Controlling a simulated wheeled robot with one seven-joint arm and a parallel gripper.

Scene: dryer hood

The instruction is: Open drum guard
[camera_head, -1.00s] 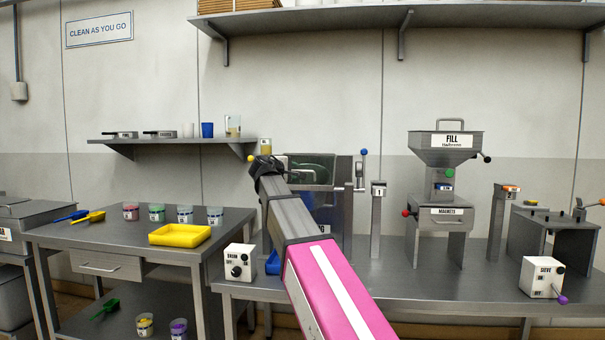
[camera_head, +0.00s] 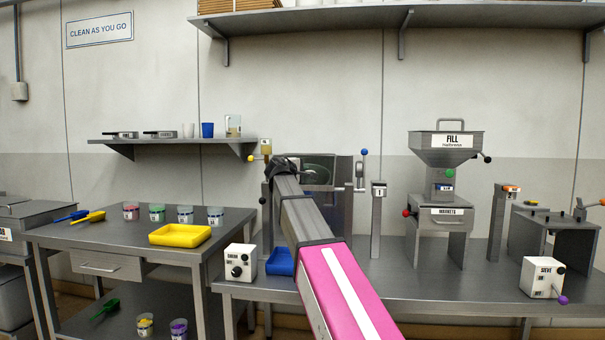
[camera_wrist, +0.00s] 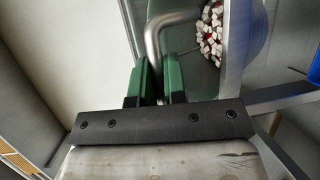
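The drum guard (camera_head: 320,176) is a panel in a grey frame on the drum machine, left of centre on the bench in the head view. My arm hides much of it. In the wrist view, its bent metal handle (camera_wrist: 153,42) runs down between the two green fingers of my gripper (camera_wrist: 160,80). The fingers are close together on either side of the bar and look shut on it. Red and white pieces (camera_wrist: 210,40) show beyond the handle. In the head view, my gripper (camera_head: 284,164) is at the guard's left side, its fingers not clear.
The drum switch box (camera_head: 240,262) and a blue tray (camera_head: 280,262) are at the bench's left front. A grey post (camera_head: 377,220) and the fill hopper (camera_head: 445,145) stand to the right. A wall shelf (camera_head: 170,141) is at left. The bench front right of centre is clear.

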